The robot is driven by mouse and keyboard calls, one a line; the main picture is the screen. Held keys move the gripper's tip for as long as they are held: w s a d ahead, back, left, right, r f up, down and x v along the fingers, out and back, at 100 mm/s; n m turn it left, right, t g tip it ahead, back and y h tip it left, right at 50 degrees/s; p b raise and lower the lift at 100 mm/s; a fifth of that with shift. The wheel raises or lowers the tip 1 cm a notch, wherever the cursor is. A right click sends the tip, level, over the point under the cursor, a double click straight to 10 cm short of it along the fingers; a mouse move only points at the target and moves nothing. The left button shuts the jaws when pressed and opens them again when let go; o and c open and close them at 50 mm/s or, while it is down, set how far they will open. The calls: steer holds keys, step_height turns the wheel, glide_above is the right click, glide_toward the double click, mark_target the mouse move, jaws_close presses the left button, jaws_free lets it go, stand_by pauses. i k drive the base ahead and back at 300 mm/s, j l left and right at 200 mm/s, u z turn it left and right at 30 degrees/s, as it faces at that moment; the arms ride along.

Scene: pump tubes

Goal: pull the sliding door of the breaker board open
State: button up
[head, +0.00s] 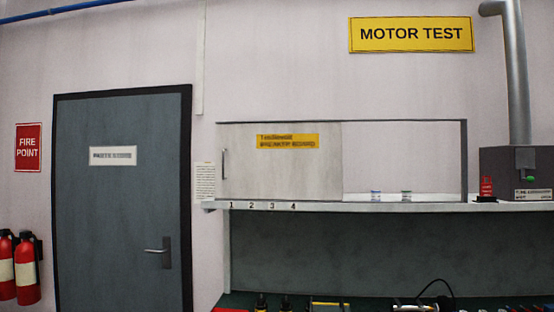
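The breaker board's sliding door (300,172) is a pale grey panel with a yellow label (287,141) reading partly "BREAKER BOARD". It covers the left part of a dark-framed wall cabinet (463,160). A slim vertical handle (224,164) sits at the panel's left edge. The right part of the cabinet (400,150) is uncovered and shows a pale back wall. Two small blue-and-white items (376,195) stand low inside it. My gripper is not in view.
A shelf (340,207) numbered 1 to 4 runs below the cabinet. A red item (486,187) and a grey box (515,170) with a pipe stand right. A bench with tools (330,304) lies below. Left are a closed door (120,220) and fire extinguishers (26,272).

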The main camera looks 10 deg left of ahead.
mark_target(297, 160)
steer(key=i+j, duration=0.25)
steer(key=i+j+z, duration=0.15)
steer(key=j, duration=0.35)
steer(key=i+j, duration=0.25)
steer(key=j, duration=0.15)
steer(key=l+z, duration=0.05)
